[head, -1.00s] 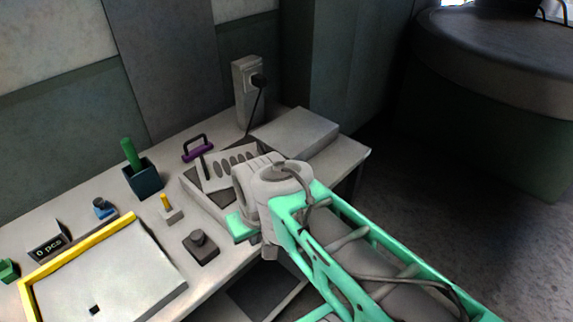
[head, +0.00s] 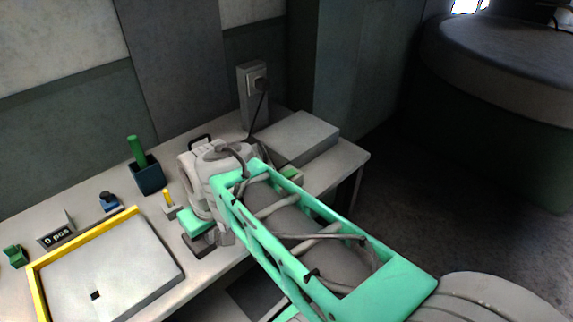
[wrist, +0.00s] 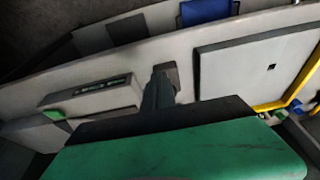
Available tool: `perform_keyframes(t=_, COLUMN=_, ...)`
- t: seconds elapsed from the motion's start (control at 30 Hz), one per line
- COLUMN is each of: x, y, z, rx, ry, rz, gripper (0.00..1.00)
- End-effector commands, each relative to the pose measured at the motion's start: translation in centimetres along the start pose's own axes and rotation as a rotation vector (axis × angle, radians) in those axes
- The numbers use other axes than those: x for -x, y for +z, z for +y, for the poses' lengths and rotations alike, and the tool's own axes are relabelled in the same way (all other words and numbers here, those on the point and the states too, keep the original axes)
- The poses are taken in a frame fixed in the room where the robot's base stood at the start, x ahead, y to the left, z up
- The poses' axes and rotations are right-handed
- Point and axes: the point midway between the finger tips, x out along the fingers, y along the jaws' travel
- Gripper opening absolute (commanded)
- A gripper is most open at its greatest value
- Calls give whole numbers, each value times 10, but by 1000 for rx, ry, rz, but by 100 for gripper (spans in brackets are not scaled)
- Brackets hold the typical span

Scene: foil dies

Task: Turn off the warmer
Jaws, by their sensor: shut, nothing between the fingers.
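The warmer seems to be the low grey slotted unit, though I cannot be sure. In the head view my arm hides most of it; its right end shows a small green part (head: 290,173). The wrist view shows the unit (wrist: 92,92) with dark slots and a small green part at its end. My gripper (head: 198,226) is over the front of the bench, left of the unit. In the wrist view my gripper's dark fingers (wrist: 159,82) are shut and empty, pointing at a small dark block (wrist: 168,70). Whether they touch it cannot be told.
A yellow-edged tray (head: 158,262) lies at left, with a "0 pcs" sign (head: 57,236) behind it. A dark cup (head: 148,178) holds a green stick. A yellow peg (head: 167,197) stands near my gripper. A grey box (head: 297,136) and plugged socket post (head: 243,95) stand behind.

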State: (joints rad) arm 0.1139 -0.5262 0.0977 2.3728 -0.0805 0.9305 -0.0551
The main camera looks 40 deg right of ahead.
Motion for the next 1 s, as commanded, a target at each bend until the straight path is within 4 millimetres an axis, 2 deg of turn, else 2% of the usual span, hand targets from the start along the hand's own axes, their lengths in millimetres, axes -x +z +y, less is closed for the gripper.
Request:
perform_keyframes(t=0.03, x=21, y=-25, z=24, rx=-21, ry=-4, rz=-6, gripper=0)
perform_keyframes(t=0.07, x=29, y=-38, z=40, rx=-23, ry=-11, rz=-10, gripper=0)
perform_keyframes(t=0.1, x=40, y=-56, z=66, rx=-24, ry=-21, rz=-12, gripper=0)
perform_keyframes(t=0.17, x=55, y=-77, z=112, rx=-23, ry=-37, rz=-13, gripper=0)
perform_keyframes(t=0.2, x=63, y=-86, z=145, rx=-20, ry=-46, rz=-10, gripper=0)
perform_keyframes(t=0.3, x=80, y=-90, z=224, rx=-9, ry=-60, rz=0, gripper=0)
perform_keyframes(t=0.4, x=90, y=-79, z=280, rx=5, ry=-65, rz=12, gripper=0)
perform_keyframes(t=0.43, x=91, y=-75, z=291, rx=8, ry=-66, rz=14, gripper=0)
perform_keyframes(t=0.5, x=93, y=-70, z=306, rx=17, ry=-67, rz=17, gripper=0)
perform_keyframes(t=0.57, x=93, y=-68, z=311, rx=19, ry=-66, rz=19, gripper=0)
perform_keyframes(t=0.87, x=91, y=-69, z=310, rx=20, ry=-65, rz=20, gripper=0)
perform_keyframes(t=1.0, x=76, y=-69, z=308, rx=20, ry=-68, rz=19, gripper=0)
